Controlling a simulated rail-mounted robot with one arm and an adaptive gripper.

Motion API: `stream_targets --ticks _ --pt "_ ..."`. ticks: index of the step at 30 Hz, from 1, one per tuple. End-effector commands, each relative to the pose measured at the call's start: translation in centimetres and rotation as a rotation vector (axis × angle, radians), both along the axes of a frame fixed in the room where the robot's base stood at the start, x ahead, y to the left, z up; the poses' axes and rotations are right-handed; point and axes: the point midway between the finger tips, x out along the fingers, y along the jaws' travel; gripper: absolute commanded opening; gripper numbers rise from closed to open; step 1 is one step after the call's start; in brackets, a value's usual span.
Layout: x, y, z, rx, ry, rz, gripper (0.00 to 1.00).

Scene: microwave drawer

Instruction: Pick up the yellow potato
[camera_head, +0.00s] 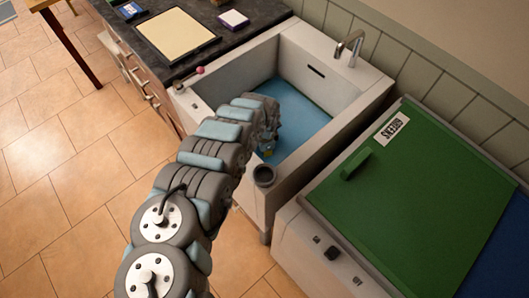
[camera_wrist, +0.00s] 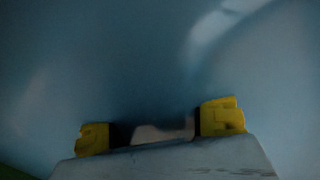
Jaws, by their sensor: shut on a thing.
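My gripper (camera_head: 268,151) is down inside the white sink, low over its blue bottom. In the wrist view my gripper (camera_wrist: 157,127) shows two yellow fingertips with dark inner pads. A pale, dim thing, which I take to be the potato (camera_wrist: 160,133), sits between them, and the fingers are shut on it. The view is dark, so its yellow colour is not clear and only a small part shows. In the head view the potato is hidden by my arm and gripper.
The sink (camera_head: 313,72) has high white walls around my gripper and a tap (camera_head: 349,44) at the back right. A dark counter (camera_head: 165,28) with a cream board (camera_head: 176,33) stands left. A green lid (camera_head: 420,180) lies right. A small dark cup-like thing (camera_head: 264,175) is at the sink's front rim.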

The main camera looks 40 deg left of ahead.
Motion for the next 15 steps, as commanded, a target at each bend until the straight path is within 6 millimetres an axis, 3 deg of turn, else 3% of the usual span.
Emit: stream_targets --ticks 6,15 --pt "0.0 0.2 3.6 0.003 -0.001 0.0 0.13" --pt "0.0 0.1 7.3 0.003 0.001 0.0 0.12"
